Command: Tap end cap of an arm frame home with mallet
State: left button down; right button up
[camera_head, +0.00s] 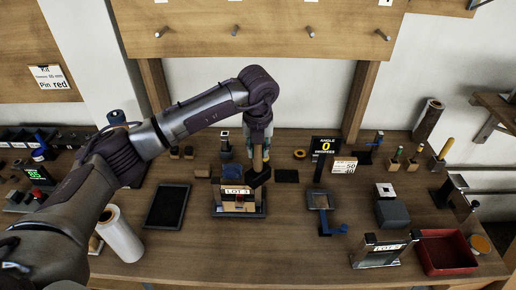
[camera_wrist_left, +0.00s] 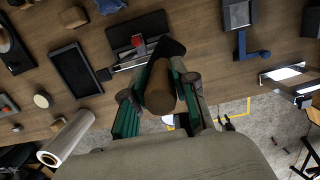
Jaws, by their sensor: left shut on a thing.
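My left gripper (camera_head: 258,136) points down over the middle of the bench, shut on the upright wooden handle of the mallet (camera_head: 258,158). The mallet's dark head hangs below the fingers, just above or beside the right end of a dark-based stand with a LOT 1 label (camera_head: 238,191). I cannot tell whether the head touches it. In the left wrist view the handle end (camera_wrist_left: 160,98) shows between the green-sided fingers, with the black head (camera_wrist_left: 172,47) beyond. The arm frame appears to be at the LOT 1 stand; its end cap cannot be made out. My right gripper is not in view.
A dark tray (camera_head: 167,206) and a white roll (camera_head: 120,234) lie left. An angle display (camera_head: 325,145), a blue-handled tool (camera_head: 327,229), a LOT-labelled metal frame (camera_head: 385,250) and a red bin (camera_head: 447,252) stand right. The bench front below the stand is clear.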

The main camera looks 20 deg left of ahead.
pick_arm(q)
jog(key=shift+r, duration=0.1)
jog(key=shift+r+p, duration=1.3)
jog(key=shift+r, duration=1.65)
